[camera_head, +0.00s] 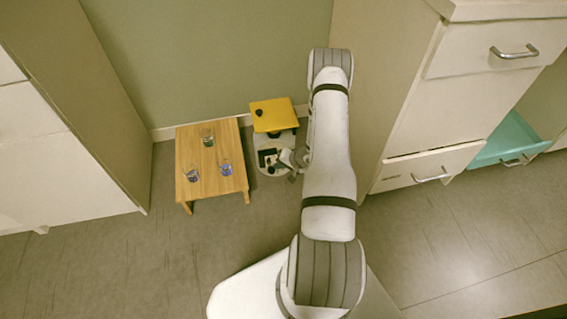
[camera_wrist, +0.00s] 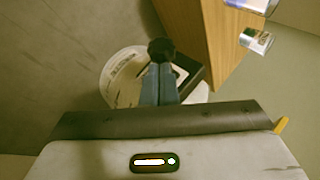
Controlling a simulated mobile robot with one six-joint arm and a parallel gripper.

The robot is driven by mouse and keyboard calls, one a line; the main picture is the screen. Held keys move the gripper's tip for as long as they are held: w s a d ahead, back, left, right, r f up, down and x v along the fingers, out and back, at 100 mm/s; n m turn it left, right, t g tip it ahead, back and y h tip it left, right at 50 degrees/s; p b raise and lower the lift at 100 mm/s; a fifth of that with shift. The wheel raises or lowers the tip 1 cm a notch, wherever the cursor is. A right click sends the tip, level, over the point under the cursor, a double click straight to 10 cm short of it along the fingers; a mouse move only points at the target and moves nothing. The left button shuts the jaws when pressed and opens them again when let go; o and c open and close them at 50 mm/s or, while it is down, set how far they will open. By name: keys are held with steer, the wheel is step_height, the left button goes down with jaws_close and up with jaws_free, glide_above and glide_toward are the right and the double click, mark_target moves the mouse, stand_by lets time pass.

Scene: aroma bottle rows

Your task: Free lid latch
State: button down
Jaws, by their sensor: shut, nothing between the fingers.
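A yellow square panel (camera_head: 275,114), which looks like the lid, has a small black spot near its left edge. It sits at the wall end of a round white body (camera_head: 264,171) with black parts on top. The white body also shows in the wrist view (camera_wrist: 122,72), with a dark, knob-like part (camera_wrist: 160,49) beyond my fingertips. My gripper (camera_wrist: 160,70) is shut and empty, its fingers over the white body and close to the dark knob. I cannot tell whether they touch. In the head view, my gripper (camera_head: 293,159) is at the body's right side. I cannot make out which part is the latch.
A low wooden table (camera_head: 211,163) with three small glass containers (camera_head: 226,168) stands just left of the white body. A pale cabinet (camera_head: 430,110) stands at the right, with a teal drawer (camera_head: 509,140) open. Floor in front of the table is clear.

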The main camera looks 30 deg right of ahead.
steer(key=f, duration=0.1)
steer(key=s+f, duration=0.1)
steer(key=f, duration=0.1)
steer(key=shift+s+a+p, duration=0.25)
steer(key=shift+s+p, duration=0.1)
steer(key=shift+r+p, duration=0.6)
steer(key=shift+r, duration=0.2)
